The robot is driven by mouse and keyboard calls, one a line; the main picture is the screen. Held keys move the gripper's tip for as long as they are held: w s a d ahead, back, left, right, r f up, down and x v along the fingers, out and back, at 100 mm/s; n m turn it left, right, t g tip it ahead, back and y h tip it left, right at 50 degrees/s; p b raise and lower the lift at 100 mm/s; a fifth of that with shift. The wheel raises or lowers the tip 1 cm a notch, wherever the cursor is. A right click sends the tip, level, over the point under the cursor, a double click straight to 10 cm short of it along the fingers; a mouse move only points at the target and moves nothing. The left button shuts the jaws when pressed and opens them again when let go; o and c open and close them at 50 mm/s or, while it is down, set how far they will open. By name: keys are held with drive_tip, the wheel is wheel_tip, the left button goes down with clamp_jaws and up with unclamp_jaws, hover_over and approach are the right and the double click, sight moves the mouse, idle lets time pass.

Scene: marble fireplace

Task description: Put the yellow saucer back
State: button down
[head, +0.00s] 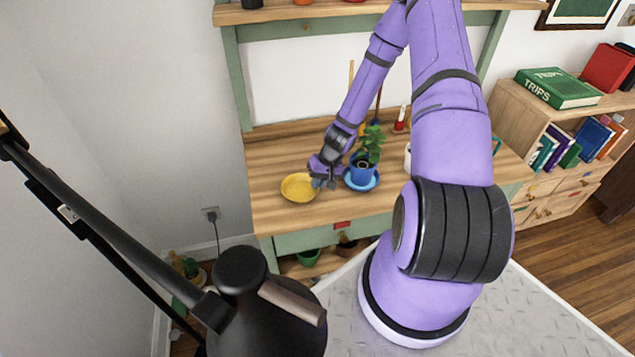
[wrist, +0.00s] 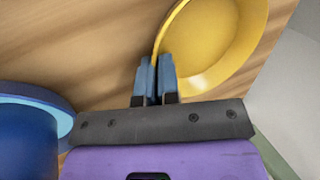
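The yellow saucer (head: 296,188) is a round, shallow dish at the left part of the wooden bench top in the head view. It also shows large at the upper right of the wrist view (wrist: 225,45). My gripper (head: 318,183) is at the saucer's right edge. In the wrist view its two blue fingertips (wrist: 156,72) are close together, with the saucer's left rim running between them. The fingers look shut on that rim. Whether the saucer rests on the wood or is slightly raised, I cannot tell.
A blue pot (head: 361,172) with a leafy plant stands in a blue saucer (head: 371,185) just right of my gripper. Bare wood of the bench (head: 268,160) lies behind and left of the yellow saucer. A green pot (head: 308,257) sits on the lower shelf.

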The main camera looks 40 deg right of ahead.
drive_tip(key=c, duration=1.3)
unclamp_jaws()
drive_tip(key=shift+f, duration=0.1)
drive_tip(key=shift+c, duration=0.2)
